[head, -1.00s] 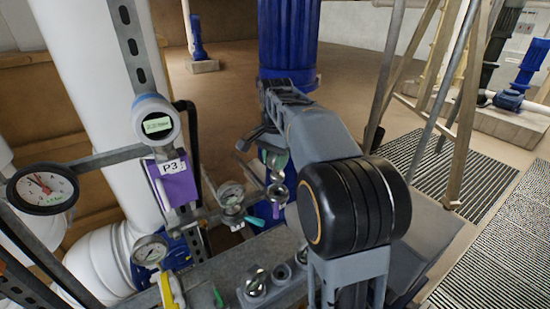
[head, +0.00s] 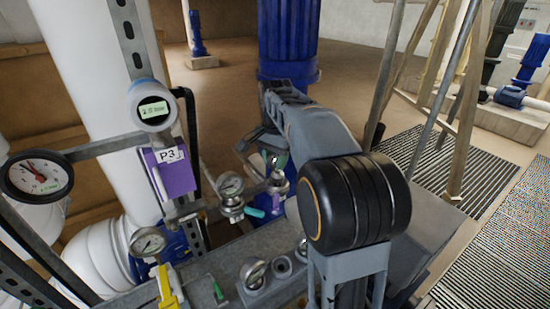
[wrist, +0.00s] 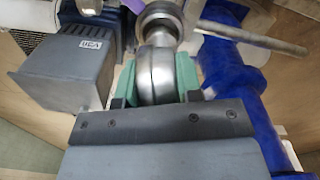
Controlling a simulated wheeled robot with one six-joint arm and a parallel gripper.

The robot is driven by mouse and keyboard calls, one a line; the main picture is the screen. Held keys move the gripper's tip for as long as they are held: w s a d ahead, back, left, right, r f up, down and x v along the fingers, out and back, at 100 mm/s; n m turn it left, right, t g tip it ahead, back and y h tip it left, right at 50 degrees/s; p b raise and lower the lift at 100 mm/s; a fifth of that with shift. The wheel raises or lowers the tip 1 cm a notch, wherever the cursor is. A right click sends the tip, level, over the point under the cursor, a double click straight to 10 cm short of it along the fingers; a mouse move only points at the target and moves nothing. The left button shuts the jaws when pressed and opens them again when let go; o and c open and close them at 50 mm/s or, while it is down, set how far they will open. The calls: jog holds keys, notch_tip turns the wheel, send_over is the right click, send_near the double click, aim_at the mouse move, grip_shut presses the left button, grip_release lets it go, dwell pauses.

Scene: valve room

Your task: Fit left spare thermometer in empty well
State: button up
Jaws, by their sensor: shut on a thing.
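My gripper (wrist: 157,82) has green finger pads and is shut on a rounded silver metal head (wrist: 156,76), seen edge-on in the wrist view. It looks like a thermometer head, but its face is hidden. A round metal fitting (wrist: 158,22) lies just beyond it; I cannot tell whether they join. In the head view my gripper (head: 274,163) is over the pipe fittings, partly hidden by my arm. A holder on the grey beam carries a spare dial (head: 253,272) at left, an empty round hole (head: 282,266) in the middle and another spare (head: 302,248) at right.
A dial gauge (head: 231,187) and teal valve handle (head: 254,212) are close left of my gripper. A purple P3 tag (head: 173,172) hangs under a digital display (head: 153,109). A blue column (head: 288,45) stands behind. Floor gratings (head: 485,240) lie at right.

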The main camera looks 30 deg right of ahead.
jog(key=shift+f+b, duration=0.45)
jog(key=shift+f, duration=0.6)
dwell(0.9)
jog(key=o, duration=0.9)
notch_tip(320, 180, up, 14)
jog(key=shift+f+p, duration=0.1)
jog(key=shift+p, duration=0.65)
jog(key=shift+s+a+f+n, duration=0.2)
jog(key=shift+s+a+n, duration=0.1)
jog(key=shift+n, duration=0.1)
jog(key=s+a+f+n+t, duration=0.1)
jog(key=s+a+f+n, duration=0.2)
jog(key=s+f+n, duration=0.1)
jog(key=s+a+f+n+t, duration=0.2)
jog(key=s+f+n, duration=0.1)
jog(key=s+f, duration=0.3)
jog(key=s+a+f+n+t, duration=0.1)
jog(key=s+a+f+n, duration=0.2)
jog(key=s+f, duration=0.3)
jog(key=shift+s+a+f+n+t, duration=0.15)
jog(key=shift+f+n, duration=0.25)
jog(key=shift+f, duration=0.2)
jog(key=shift+w+a+f+n+t, duration=0.1)
jog(key=shift+a+f+n+t, duration=0.05)
jog(key=shift+f+n, duration=0.35)
